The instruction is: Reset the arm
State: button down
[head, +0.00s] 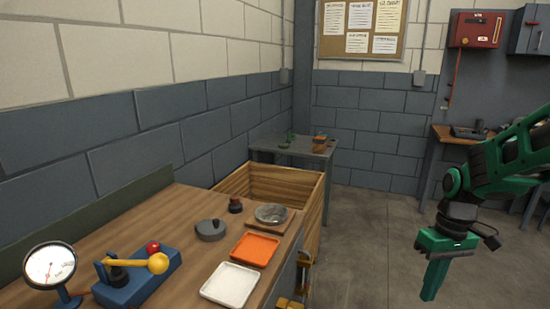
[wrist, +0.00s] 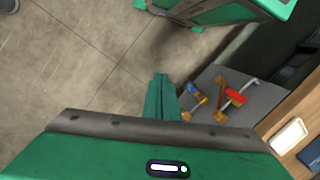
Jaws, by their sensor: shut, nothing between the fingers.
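My gripper (head: 431,290) hangs at the right of the head view, green, pointing down over the open floor, clear of the bench. Its fingers are together with nothing between them. In the wrist view the closed fingers (wrist: 161,78) stick out over the floor, and the green gripper body fills the bottom.
A wooden crate (head: 262,186) stands behind. Floor (head: 370,250) between is clear.

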jog(key=s+d+r+m, duration=0.1)
jog(key=s+r+m, duration=0.1)
jog(key=s, duration=0.3)
jog(key=s+d+r+m+t, duration=0.1)
jog(key=s+d+r+m, duration=0.1)
jog(key=s, duration=0.4)
jog(key=s+d+r+m+h, duration=0.1)
jog(key=s+d+r+m, duration=0.1)
jog(key=s+m, duration=0.2)
jog(key=shift+s+d+m, duration=0.2)
jog(key=shift+s+m, duration=0.1)
jog(key=shift+s, duration=0.95)
jog(key=shift+w+f, duration=0.3)
jog(key=shift+w, duration=0.35)
